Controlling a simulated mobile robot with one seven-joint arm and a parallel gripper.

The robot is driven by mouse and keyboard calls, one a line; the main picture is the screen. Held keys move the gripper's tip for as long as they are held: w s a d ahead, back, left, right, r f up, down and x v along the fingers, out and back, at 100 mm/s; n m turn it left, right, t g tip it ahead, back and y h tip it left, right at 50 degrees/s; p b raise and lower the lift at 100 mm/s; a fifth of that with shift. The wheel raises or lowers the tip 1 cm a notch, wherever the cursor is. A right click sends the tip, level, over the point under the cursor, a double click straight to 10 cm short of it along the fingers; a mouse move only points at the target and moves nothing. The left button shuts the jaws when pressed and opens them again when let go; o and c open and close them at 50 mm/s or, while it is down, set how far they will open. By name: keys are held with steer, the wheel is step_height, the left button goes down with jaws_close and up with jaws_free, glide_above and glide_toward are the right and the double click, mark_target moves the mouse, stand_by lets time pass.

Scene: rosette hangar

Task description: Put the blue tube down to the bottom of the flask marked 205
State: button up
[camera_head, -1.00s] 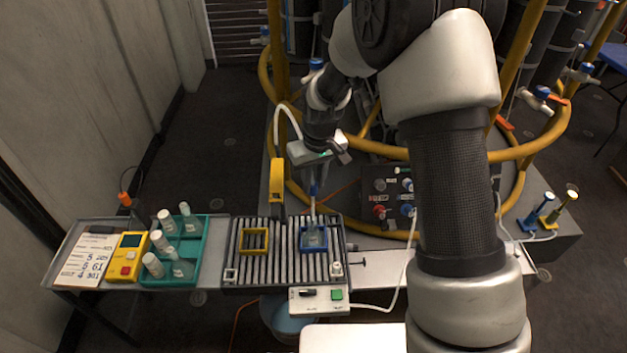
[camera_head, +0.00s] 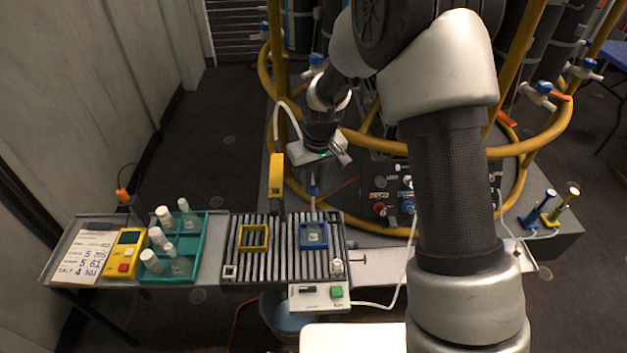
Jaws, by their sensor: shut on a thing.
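My gripper (camera_head: 314,172) points down over the slatted rack and is shut on the blue tube (camera_head: 313,190), whose blue upper part shows just below the fingers. The tube stands about upright. Its lower end reaches down toward a small clear flask (camera_head: 314,234) seated in the blue square frame (camera_head: 314,245) on the rack. The flask's label is too small to read. I cannot tell how deep the tube's lower end sits in the flask.
A yellow square frame (camera_head: 253,248) and a yellow upright post (camera_head: 276,180) stand left of the blue frame. A teal tray (camera_head: 208,258) holds several white-capped bottles. A yellow meter (camera_head: 126,256) and a written card (camera_head: 84,258) lie further left. A white switch box (camera_head: 318,298) sits in front.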

mark_target(314, 193)
steer(key=shift+f, duration=0.4)
steer(key=shift+f+b, duration=1.5)
steer(key=shift+f, duration=0.3)
steer(key=shift+f+b, duration=1.5)
steer(key=shift+f, duration=0.6)
